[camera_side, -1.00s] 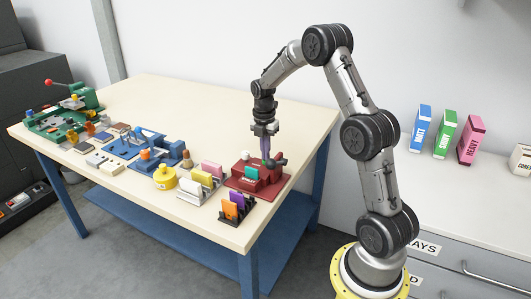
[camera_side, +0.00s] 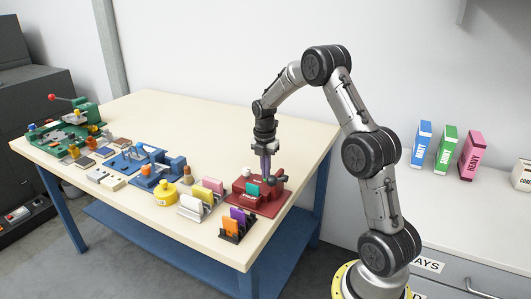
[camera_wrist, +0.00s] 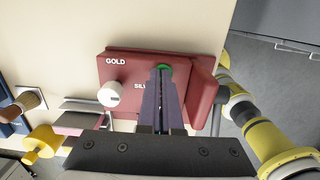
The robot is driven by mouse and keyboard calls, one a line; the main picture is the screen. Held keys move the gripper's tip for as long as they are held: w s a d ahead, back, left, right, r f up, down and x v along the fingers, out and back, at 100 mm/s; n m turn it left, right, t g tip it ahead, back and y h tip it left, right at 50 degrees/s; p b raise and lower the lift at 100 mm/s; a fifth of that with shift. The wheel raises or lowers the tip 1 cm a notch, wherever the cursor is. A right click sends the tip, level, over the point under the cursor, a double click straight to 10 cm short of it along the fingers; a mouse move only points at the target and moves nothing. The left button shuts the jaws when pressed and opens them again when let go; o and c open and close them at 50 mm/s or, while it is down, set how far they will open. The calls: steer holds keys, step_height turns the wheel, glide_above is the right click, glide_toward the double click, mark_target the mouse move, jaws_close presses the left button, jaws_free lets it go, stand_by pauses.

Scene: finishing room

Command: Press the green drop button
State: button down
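The red machine (camera_side: 247,200) stands at the right end of the table; the wrist view shows its top (camera_wrist: 125,68) with the words GOLD and part of SILVER, and a white knob (camera_wrist: 110,94). In the side view my gripper (camera_side: 265,172) is low at the machine. I cannot tell whether the tips touch the button or how far down it is.
A yellow round tin (camera_side: 166,193) and card holders (camera_side: 229,236) stand left of the machine. A blue fixture (camera_side: 150,160) and green machine (camera_side: 60,135) lie farther left. A dark lever-like part (camera_side: 277,181) sits close to my fingers. The back of the table is clear.

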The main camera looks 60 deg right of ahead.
step_height(320, 180, up, 14)
steer(key=shift+a+f, duration=0.15)
steer(key=shift+a, duration=0.2)
steer(key=shift+w, duration=0.1)
stand_by(0.4)
steer(key=s+a+r+t, duration=0.2)
steer(key=s+a+r, duration=0.3)
steer(key=a, duration=0.4)
steer(key=s+a+r+t, duration=0.2)
steer(key=s+a+r, duration=0.1)
steer(key=a+r, duration=0.5)
steer(key=s+a+f+m, duration=0.4)
steer(key=s+m, duration=0.3)
steer(key=m, duration=0.2)
steer(key=s+a+f+m+t, duration=0.1)
steer(key=s+a+f+m, duration=0.3)
steer(key=s+m, duration=0.4)
steer(key=shift+s+f+m+t+y, duration=0.3)
steer(key=shift+f+m, duration=0.2)
steer(key=shift+f, duration=0.1)
